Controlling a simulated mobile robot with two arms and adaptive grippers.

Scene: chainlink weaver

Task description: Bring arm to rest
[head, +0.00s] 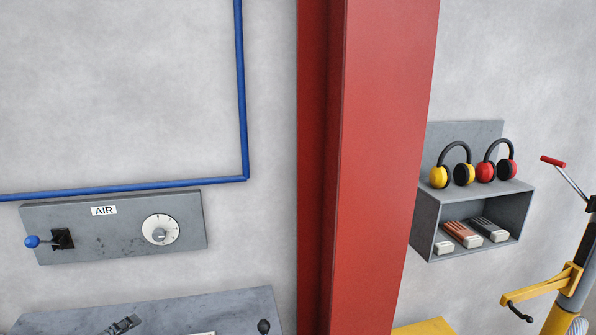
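Neither of my grippers shows in the head view, and no arm that I can make out as mine is in the picture. Whether the grippers are open or shut, and where they are, is hidden from this view.
A red column (380,150) stands in the middle. Left of it are a blue pipe (100,190) and an AIR panel (110,240) with a blue-knobbed lever and dial. Right are a grey shelf (426,225) with ear defenders and a yellow-and-grey stand (545,288). A grey surface (210,307) lies lower left.

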